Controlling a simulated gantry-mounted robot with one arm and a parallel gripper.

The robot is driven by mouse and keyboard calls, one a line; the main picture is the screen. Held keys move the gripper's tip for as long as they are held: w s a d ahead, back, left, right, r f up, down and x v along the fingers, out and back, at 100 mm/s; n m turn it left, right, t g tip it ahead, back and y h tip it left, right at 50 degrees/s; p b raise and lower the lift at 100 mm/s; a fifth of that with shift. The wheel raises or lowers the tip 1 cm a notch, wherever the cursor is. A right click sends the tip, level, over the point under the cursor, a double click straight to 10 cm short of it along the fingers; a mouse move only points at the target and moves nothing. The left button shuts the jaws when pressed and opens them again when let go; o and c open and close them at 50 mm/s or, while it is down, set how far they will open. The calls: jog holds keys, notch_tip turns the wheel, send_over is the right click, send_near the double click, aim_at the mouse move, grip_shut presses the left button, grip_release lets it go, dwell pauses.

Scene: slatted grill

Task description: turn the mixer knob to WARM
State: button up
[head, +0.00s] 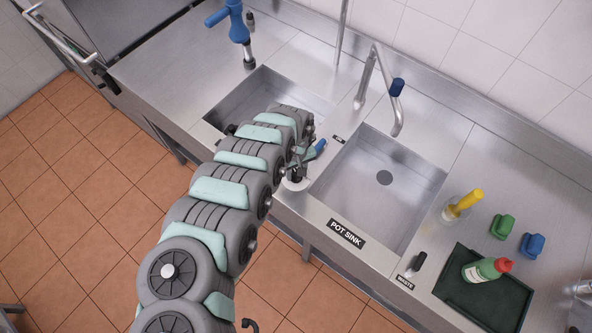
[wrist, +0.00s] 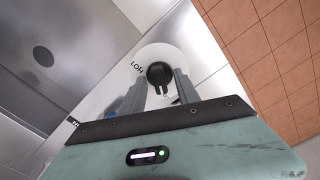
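The mixer knob (wrist: 160,74) is black and sits on a round white dial plate on the steel counter front. Part of a short printed label (wrist: 140,66), seen upside down and apparently reading HOT, shows at the dial's left edge. The knob's pointer direction is not clear. My gripper (wrist: 161,82) has its two grey fingers apart, one on each side of the knob; I cannot tell whether they touch it. In the head view the white dial (head: 294,184) shows at the sink's front left corner, with my gripper over it and the knob mostly hidden.
A second basin (head: 262,95) is to the left. A WASTE lever (head: 417,262), brushes and a bottle (head: 487,269) on a dark tray stand farther right.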

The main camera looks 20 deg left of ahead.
grip_shut()
dwell(0.4)
dwell(0.4)
jog(key=m+p, duration=0.1)
jog(key=m, duration=0.4)
jog(key=shift+m, duration=0.4)
jog(key=m+p, duration=0.1)
jog(key=m, duration=0.5)
jog(key=shift+m, duration=0.3)
grip_release()
